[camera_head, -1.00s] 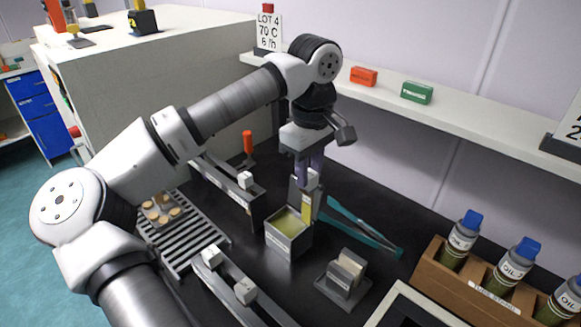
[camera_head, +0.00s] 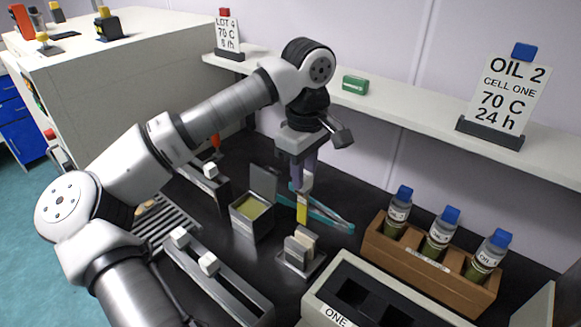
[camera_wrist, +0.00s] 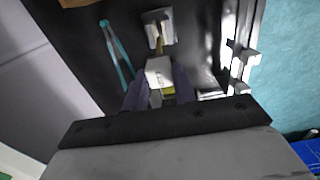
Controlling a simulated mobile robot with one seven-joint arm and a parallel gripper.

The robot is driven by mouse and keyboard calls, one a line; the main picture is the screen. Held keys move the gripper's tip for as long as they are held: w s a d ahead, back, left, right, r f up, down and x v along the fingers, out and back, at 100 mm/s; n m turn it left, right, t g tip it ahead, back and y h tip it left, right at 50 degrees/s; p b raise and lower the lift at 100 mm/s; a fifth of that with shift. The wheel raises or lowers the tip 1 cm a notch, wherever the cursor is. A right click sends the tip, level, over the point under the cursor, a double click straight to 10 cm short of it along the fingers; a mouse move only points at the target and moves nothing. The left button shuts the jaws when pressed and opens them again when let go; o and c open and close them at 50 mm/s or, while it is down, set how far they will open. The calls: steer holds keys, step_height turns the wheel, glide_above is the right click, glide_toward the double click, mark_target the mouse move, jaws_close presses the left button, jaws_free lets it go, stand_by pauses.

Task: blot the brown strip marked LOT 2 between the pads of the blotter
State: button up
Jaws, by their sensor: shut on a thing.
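My gripper (camera_head: 304,174) is shut on a white block-shaped holder (camera_head: 306,183), with a yellow strip (camera_head: 302,211) hanging upright below it. The strip looks yellow rather than brown, and I cannot read its lot mark. In the wrist view my gripper (camera_wrist: 160,88) has the white holder (camera_wrist: 160,72) between its fingers. The blotter (camera_head: 300,252), a grey base with two upright pale pads, stands on the bench below and in front of the strip. It also shows beyond the holder in the wrist view (camera_wrist: 151,31). The strip appears apart from the pads.
A grey open bath (camera_head: 252,228) with yellow-green liquid stands left of the strip, its lid raised. Teal tongs (camera_head: 330,217) lie behind the strip. A wooden rack (camera_head: 428,273) of oil bottles stands right. Metal rails with white blocks (camera_head: 208,263) lie front left.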

mark_target(302, 223)
stand_by(0.5)
steer(key=shift+f+b, duration=1.9)
steer(key=shift+b, duration=0.1)
steer(key=shift+f+b, duration=0.1)
steer(key=shift+b, duration=0.2)
steer(key=shift+f+b, duration=3.4)
steer(key=shift+f, duration=0.8)
steer(key=shift+r, duration=0.25)
